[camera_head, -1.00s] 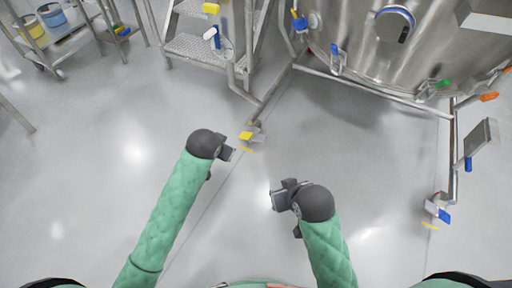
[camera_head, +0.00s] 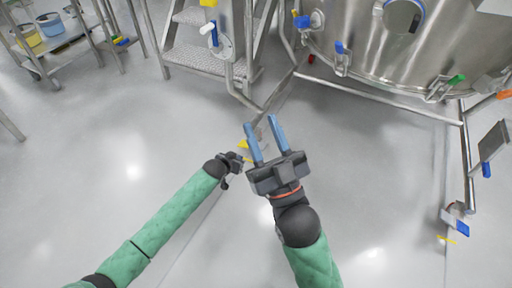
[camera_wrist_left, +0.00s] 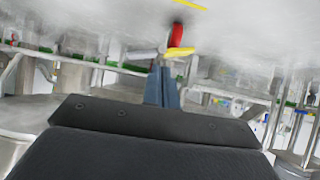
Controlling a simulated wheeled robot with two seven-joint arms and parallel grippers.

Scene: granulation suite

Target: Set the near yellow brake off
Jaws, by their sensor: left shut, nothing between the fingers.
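The near yellow brake (camera_head: 243,144) sits low by the floor at the end of the frame's lower rail, partly hidden behind my right gripper. In the left wrist view a yellow lever (camera_wrist_left: 180,53) shows beside a red part (camera_wrist_left: 176,35). My left gripper (camera_head: 238,159) is shut and empty, close to the brake in the head view. In the left wrist view its blue fingers (camera_wrist_left: 162,80) are together, their tips just by the yellow lever; I cannot tell whether they touch. My right gripper (camera_head: 260,124) is open and empty, held up between the camera and the brake area.
A big steel vessel (camera_head: 370,65) on a tubular frame stands at the upper right. Metal steps (camera_head: 195,60) stand at the top centre. A blue lever (camera_head: 455,228) is low at the right. A cart with tubs (camera_head: 52,24) is at the upper left. The left floor is clear.

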